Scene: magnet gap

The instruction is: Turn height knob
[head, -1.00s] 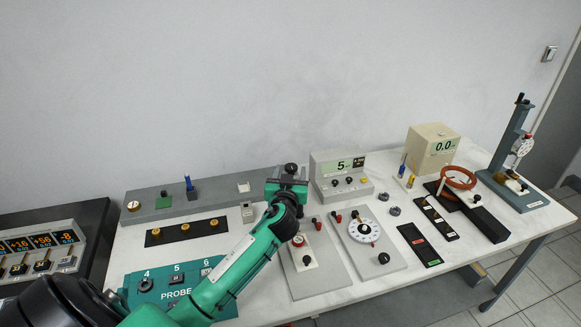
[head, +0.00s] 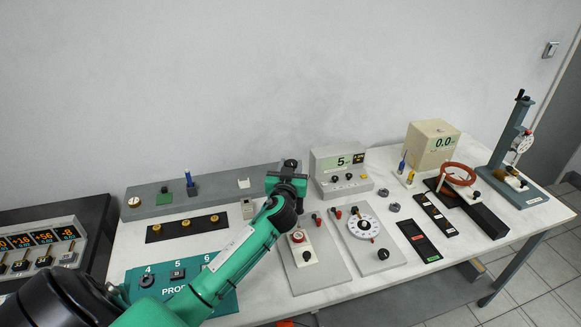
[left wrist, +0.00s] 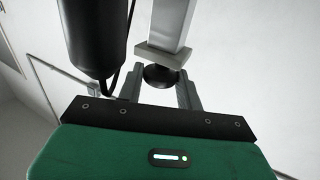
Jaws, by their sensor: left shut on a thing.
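My left gripper (head: 287,177) reaches across the table from the left to its back side. It is shut on a black round knob, the height knob (head: 290,163), whose top shows just beyond the jaws. In the left wrist view the same knob (left wrist: 160,76) sits between the two grey fingers, below a grey square post (left wrist: 168,30). The gripper hides most of what the knob belongs to in the head view. My right gripper is not in view.
A grey display box (head: 340,160) reading 5 stands just right of my gripper. A grey bench strip (head: 225,190) lies to its left. A dial panel (head: 362,226) and a teal probe panel (head: 150,272) lie nearer. A beige meter (head: 432,145) stands farther right.

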